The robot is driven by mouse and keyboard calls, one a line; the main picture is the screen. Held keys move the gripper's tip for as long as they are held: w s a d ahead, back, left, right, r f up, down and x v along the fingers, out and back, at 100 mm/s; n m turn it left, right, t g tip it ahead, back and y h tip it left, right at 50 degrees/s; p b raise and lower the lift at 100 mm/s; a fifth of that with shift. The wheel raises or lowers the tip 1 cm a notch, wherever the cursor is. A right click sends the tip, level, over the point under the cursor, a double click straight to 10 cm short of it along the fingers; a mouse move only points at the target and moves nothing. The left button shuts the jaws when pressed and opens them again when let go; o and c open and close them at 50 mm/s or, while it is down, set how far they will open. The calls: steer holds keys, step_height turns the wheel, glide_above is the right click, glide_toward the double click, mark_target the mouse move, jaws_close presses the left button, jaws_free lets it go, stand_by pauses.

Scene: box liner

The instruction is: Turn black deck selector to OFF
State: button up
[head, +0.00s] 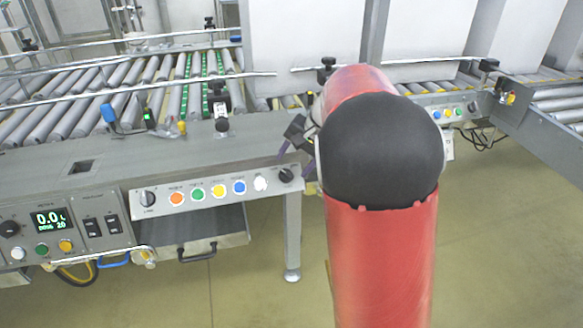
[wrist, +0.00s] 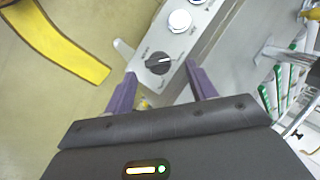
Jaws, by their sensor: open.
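The black selector knob (head: 286,175) sits at the right end of the grey button panel in the head view. In the wrist view the black selector (wrist: 158,62) is seen face-on, with a white pointer line directed to the picture's right. Small labels surround it, too small to read surely. My gripper (wrist: 160,70) is open, its two purple fingers on either side of the knob, with visible gaps between them and it. In the head view my gripper (head: 294,163) is at the panel's right end, partly hidden by my red arm. I cannot tell the exact depth to the knob.
A second black knob (head: 148,198) is at the panel's left end. Orange (head: 177,198), green, yellow, blue (head: 239,187) and white (head: 261,183) buttons lie between. A control box with a display (head: 50,219) is further left. The roller conveyor (head: 70,120) lies behind. Open floor is in front.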

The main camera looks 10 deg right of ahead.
mark_target(287, 171)
steer(key=x, duration=0.2)
steer(key=shift+w+a+f, duration=0.1)
steer(key=shift+a+f, duration=0.1)
steer(key=shift+a, duration=0.05)
steer(key=shift+w+f, duration=0.25)
steer(key=shift+f, duration=0.25)
steer(key=shift+c, duration=0.2)
steer(key=shift+r, duration=0.1)
steer(key=c, duration=0.9)
